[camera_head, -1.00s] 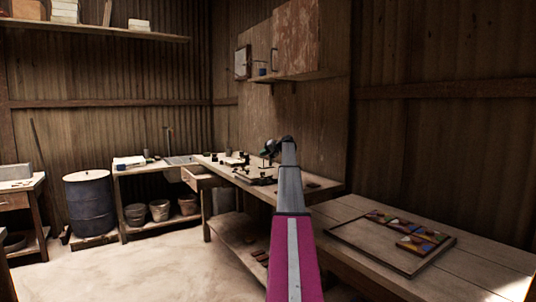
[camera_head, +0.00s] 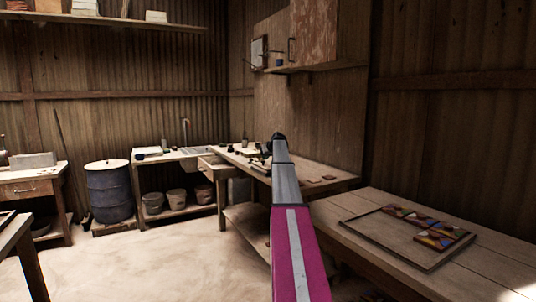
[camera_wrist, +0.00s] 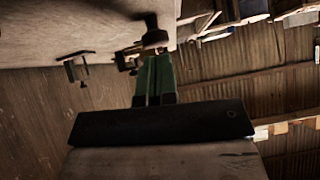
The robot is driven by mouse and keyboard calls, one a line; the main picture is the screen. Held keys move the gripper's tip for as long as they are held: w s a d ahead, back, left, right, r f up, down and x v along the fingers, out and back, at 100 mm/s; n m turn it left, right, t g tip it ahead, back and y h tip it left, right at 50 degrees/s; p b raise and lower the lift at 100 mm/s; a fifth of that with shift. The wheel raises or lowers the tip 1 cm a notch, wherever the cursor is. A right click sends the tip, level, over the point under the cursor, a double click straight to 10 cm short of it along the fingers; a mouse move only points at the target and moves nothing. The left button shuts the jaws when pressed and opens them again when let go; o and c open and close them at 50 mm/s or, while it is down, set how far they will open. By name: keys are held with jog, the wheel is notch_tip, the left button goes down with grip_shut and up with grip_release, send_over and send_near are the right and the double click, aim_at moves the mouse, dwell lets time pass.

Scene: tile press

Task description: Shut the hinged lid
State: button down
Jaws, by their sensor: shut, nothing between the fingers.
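My gripper (camera_wrist: 157,62) shows in the wrist view as two green fingers side by side, shut and empty, beyond a dark plate of my own wrist. A dark knob-like part (camera_wrist: 152,36) is just beyond the fingertips; I cannot tell whether they touch. Small dark metal fittings (camera_wrist: 76,66) sit on the pale bench surface beside it. In the head view my arm reaches over the workbench (camera_head: 322,171) and hides most of what stands at its tip. I cannot make out the hinged lid or its angle in either view.
A tile frame (camera_head: 385,247) with coloured tiles lies on the right bench (camera_head: 490,265). A wall cupboard (camera_head: 312,32) and shelf hang above the workbench. A blue barrel (camera_head: 110,193) stands at the left. The floor (camera_head: 150,265) between is clear.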

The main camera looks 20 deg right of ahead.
jog(key=shift+a+f, duration=0.3)
jog(key=shift+f, duration=0.35)
